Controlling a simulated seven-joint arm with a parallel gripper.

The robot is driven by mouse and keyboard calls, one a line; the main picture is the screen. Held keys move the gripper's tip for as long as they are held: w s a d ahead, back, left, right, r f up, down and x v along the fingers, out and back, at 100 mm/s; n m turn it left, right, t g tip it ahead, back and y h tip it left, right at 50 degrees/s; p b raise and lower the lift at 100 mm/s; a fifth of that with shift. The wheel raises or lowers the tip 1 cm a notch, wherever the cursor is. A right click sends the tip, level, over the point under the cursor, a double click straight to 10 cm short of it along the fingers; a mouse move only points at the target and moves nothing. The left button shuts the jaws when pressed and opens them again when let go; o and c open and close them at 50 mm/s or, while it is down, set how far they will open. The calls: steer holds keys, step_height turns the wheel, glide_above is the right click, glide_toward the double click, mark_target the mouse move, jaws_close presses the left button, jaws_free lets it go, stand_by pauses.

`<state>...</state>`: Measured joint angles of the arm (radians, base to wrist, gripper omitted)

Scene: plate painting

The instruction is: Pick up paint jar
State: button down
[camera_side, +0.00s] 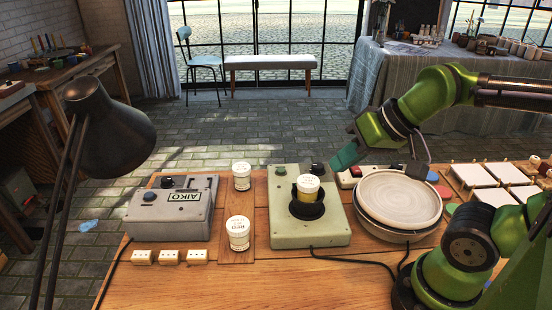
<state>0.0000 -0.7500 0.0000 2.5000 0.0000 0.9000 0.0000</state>
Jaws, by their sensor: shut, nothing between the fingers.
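A paint jar (307,188) with a white lid and a yellowish body stands upright on a dark round holder on the pale green device (325,235). Two more white-lidded jars stand to its left, one farther back (241,176) and one nearer (238,232). My gripper (339,164) comes in from the right, to the right of and a little above the jar on the device. It is shut and empty, and appears apart from that jar. Its fingertips show small and dark, so their detail is hard to make out.
A stack of round plates (399,200) stands right of the device, below my arm. A grey box marked AIKO (172,207) stands at the left, with small white blocks (169,257) in front. A dark lamp (105,130) rises at the left. The front tabletop is mostly clear, apart from cables.

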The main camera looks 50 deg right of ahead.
steer(key=c, duration=1.8)
jaws_free()
steer(key=o, duration=1.5)
steer(key=shift+o, duration=0.2)
step_height(320, 180, up, 3)
steer(key=m+g+h, duration=0.2)
steer(key=g, duration=0.5)
glide_above(308, 180)
step_height(308, 180, down, 17)
steer(key=shift+r, duration=0.1)
